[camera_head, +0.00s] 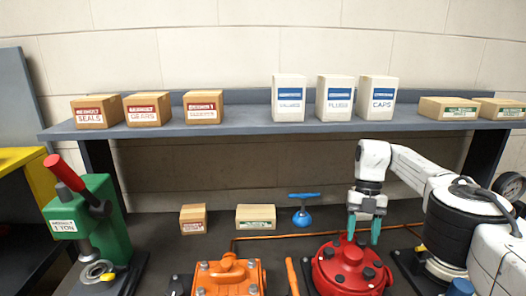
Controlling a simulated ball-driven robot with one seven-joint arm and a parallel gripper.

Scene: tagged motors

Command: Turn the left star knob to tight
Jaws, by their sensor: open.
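A red round housing (350,280) stands on the bench at the lower right, with several small dark knobs or bolt heads on its top. An orange housing (228,280) with a raised orange grip on top stands to its left. I cannot tell which of these parts is the left star knob; no tight mark is readable. My gripper (363,231) points down over the back right of the red housing. Its two teal fingers are apart with nothing visible between them, and I cannot tell whether they touch the housing.
A blue valve handle (303,212) stands behind the red housing. A green press (88,230) with a red-tipped lever is at left. Two small boxes (193,219) (256,217) sit at the back. A grey shelf (240,119) with several boxes runs above. An orange lever (292,277) stands between the housings.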

